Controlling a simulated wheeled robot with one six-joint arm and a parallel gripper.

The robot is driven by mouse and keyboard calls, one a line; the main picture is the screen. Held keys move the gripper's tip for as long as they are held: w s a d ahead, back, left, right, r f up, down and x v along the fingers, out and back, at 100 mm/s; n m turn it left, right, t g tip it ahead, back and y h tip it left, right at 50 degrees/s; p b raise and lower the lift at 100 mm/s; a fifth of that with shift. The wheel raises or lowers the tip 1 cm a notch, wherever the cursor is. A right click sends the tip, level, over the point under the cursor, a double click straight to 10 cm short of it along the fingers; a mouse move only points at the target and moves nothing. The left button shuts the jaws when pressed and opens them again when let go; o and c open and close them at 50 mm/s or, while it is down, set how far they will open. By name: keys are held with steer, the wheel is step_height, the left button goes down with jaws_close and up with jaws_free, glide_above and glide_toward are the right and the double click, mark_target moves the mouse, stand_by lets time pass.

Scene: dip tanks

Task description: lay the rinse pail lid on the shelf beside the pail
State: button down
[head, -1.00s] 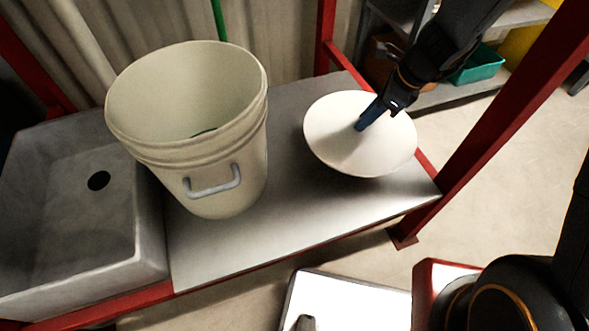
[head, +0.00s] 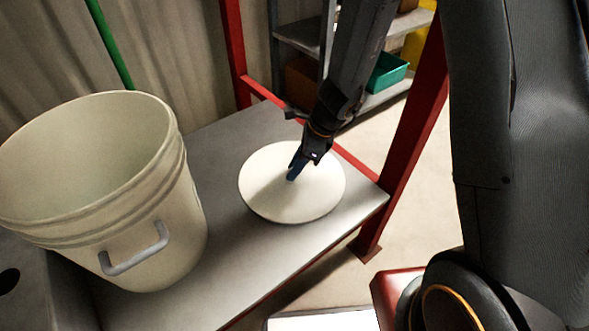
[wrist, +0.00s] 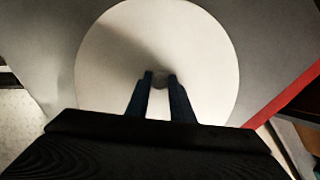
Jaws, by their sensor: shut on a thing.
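The rinse pail lid (head: 275,200) is a round, off-white disc at or just above the grey metal shelf (head: 225,255), to the right of the pail. Whether it touches the shelf is hard to tell. The rinse pail (head: 165,225) is cream, open-topped and upright, with a grey side handle. My gripper (head: 293,173) comes down over the lid's middle and is shut on its small knob. In the wrist view my gripper (wrist: 160,78) has its two blue fingers on either side of the knob, and the lid (wrist: 110,50) fills the middle.
A grey sink (head: 35,290) lies at the lower left. A red frame post (head: 415,140) rises to the right of the lid, and a red rail runs behind it. A back rack holds a teal bin (head: 388,72). Bare shelf shows between pail and lid.

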steer(key=c, duration=1.5)
jaws_free()
steer(key=shift+f, duration=0.1)
steer(key=shift+c, duration=0.2)
steer(key=p+v, duration=0.6)
steer(key=v, duration=0.6)
steer(key=s+a+r+n+g, duration=0.1)
steer(key=s+a+r+n, duration=0.3)
steer(key=s+r+n, duration=0.7)
steer(key=s+d+r+n+h, duration=0.3)
steer(key=s+r+n, duration=0.3)
steer(key=s+n, duration=0.4)
steer(key=n, duration=0.3)
steer(key=shift+r+h, duration=0.35)
steer(key=shift+h, duration=0.05)
